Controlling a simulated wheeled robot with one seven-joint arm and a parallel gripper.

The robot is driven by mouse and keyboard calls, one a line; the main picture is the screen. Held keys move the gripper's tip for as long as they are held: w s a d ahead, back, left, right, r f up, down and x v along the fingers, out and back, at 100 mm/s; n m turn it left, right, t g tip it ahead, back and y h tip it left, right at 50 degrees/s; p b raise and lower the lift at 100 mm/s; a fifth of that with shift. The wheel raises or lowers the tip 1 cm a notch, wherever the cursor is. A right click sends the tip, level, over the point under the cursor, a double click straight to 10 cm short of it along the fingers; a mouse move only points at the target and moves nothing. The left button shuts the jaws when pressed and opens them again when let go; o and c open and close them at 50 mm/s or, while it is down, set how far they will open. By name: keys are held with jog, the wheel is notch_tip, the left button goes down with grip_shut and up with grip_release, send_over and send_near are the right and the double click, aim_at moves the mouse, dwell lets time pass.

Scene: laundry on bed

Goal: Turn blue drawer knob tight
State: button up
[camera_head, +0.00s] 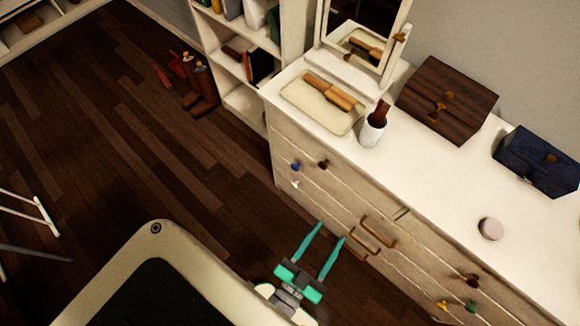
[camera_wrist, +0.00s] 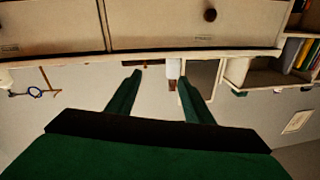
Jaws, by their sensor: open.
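A small blue knob (camera_head: 295,167) sits on the left upper drawer front of the white dresser (camera_head: 345,190), in the head view. A brown knob (camera_head: 323,164) is to its right and a white knob (camera_head: 295,184) is below it. My gripper (camera_head: 330,232) has green fingers, spread apart and empty. It is in front of the dresser, below and right of the blue knob and apart from it. The wrist view also shows my gripper (camera_wrist: 160,77), with nothing between its fingers. A dark knob (camera_wrist: 210,15) shows there on a drawer front. I cannot make out the blue knob in the wrist view.
Bar handles (camera_head: 378,232) are close to my fingertips. On the dresser top are a tray (camera_head: 300,99), a white cup (camera_head: 372,130), a mirror, a brown box (camera_head: 447,98) and a dark blue box (camera_head: 540,160). Boots (camera_head: 200,90) stand by the shelf. The floor left is mostly clear.

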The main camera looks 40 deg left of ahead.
jog(key=w+a+f+m+h, duration=0.1)
jog(key=w+a+f+m, duration=0.1)
jog(key=w+a+f, duration=0.35)
jog(key=n+g, duration=0.2)
jog(key=g, duration=0.3)
send_near(294, 168)
jog(key=shift+h, duration=0.5)
jog(key=x, duration=0.8)
jog(key=shift+a+f, duration=0.15)
jog(key=shift+a, duration=0.1)
jog(key=shift+w+a+f, duration=0.15)
jog(key=shift+w+f, duration=0.05)
jog(key=shift+w, duration=0.3)
